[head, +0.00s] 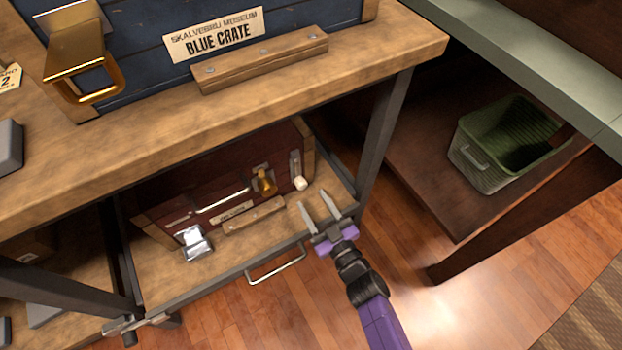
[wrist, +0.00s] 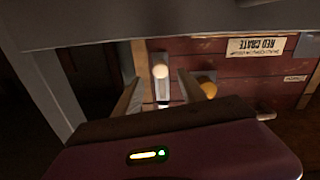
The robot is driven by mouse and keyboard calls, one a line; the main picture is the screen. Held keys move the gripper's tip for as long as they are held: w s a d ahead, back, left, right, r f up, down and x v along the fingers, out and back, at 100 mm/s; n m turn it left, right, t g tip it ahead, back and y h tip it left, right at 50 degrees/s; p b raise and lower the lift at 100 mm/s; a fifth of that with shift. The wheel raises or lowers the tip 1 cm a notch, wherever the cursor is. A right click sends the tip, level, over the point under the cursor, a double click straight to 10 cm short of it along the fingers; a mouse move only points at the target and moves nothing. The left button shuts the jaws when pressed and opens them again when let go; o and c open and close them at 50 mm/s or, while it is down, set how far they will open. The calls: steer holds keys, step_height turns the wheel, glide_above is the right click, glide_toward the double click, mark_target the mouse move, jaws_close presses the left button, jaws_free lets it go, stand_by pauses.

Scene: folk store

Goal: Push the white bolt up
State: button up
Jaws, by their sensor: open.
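The white bolt (head: 300,184) is a small pale knob at the lower end of a narrow upright metal plate on the front of the dark red crate (head: 222,168). It also shows in the wrist view (wrist: 160,71), where the picture is upside down. My gripper (head: 313,197) is open and empty, just in front of the bolt and a little below and right of it in the head view. In the wrist view the bolt appears between the two fingers (wrist: 160,85); I cannot tell whether either one touches it.
A brass knob (head: 266,182) sits left of the bolt, with a bar handle (head: 222,199) further left. The crate stands on a wooden shelf (head: 215,262) under the table top (head: 350,60). A table leg (head: 381,135) stands close on the right. A green basket (head: 480,172) is further right.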

mark_target(303, 187)
steer(key=b+x, duration=0.1)
steer(key=x, duration=0.4)
steer(key=shift+w+b, duration=0.1)
steer(key=shift+b, duration=0.25)
steer(key=shift+w+a, duration=0.5)
jaws_close()
stand_by(0.7)
